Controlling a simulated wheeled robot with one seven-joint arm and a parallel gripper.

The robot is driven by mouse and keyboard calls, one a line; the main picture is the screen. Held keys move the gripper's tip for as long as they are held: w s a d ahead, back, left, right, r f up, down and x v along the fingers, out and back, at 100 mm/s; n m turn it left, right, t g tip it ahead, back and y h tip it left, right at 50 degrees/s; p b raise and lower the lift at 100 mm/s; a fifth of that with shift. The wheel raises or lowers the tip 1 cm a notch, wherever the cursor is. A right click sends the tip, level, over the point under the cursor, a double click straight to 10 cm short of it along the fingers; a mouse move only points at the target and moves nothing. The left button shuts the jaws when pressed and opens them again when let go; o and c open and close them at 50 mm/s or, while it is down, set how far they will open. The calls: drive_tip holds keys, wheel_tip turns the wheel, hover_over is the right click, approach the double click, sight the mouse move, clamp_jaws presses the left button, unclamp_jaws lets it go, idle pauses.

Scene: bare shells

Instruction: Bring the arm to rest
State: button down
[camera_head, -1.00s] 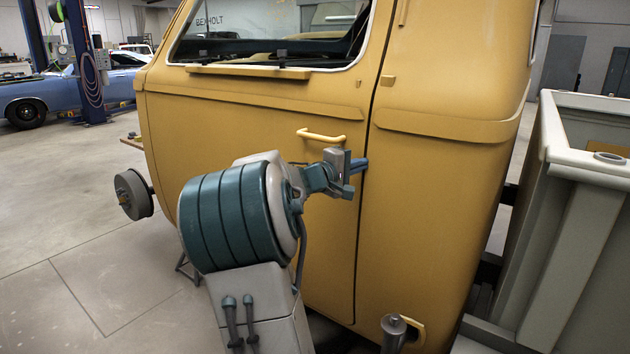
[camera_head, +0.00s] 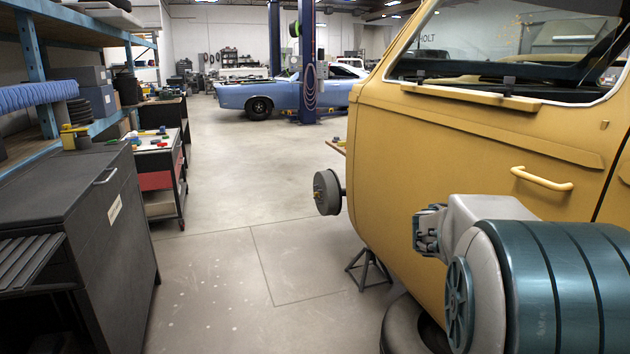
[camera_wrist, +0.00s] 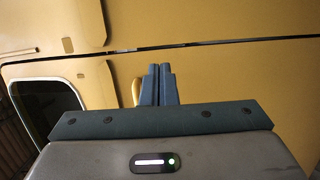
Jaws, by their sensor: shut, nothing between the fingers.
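My gripper (camera_wrist: 158,85) shows in the wrist view with its two blue fingers together and nothing between them. The yellow vehicle cab (camera_wrist: 230,75) fills most of that view, rolled on its side, with a dark seam above the fingertips. Part of the yellow door handle shows just left of the fingers; whether they touch it I cannot tell. In the head view my arm is bent at the lower right, in front of the cab (camera_head: 450,140), and the door handle (camera_head: 542,179) shows above it. I cannot clearly make out the fingers there.
A hub (camera_head: 327,192), a jack stand (camera_head: 368,268) and a tyre (camera_head: 400,325) are beside the cab. The floor between is clear, back to a blue car (camera_head: 258,98).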

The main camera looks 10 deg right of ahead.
drive_tip(key=s+a+t+y+p, duration=0.1)
drive_tip(key=s+a+y+p, duration=0.3)
drive_tip(key=a, duration=0.6)
drive_tip(key=s+a+f+t+y+p, duration=0.1)
drive_tip(key=s+a+y+p, duration=0.3)
drive_tip(key=a, duration=0.7)
drive_tip(key=s+a+f+t+y+p, duration=0.1)
drive_tip(key=s+a+y+p, duration=0.4)
drive_tip(key=a+y+p, duration=0.2)
drive_tip(key=a+y, duration=0.2)
drive_tip(key=a, duration=0.2)
drive_tip(key=shift+f, duration=0.2)
drive_tip(key=shift+d, duration=0.15)
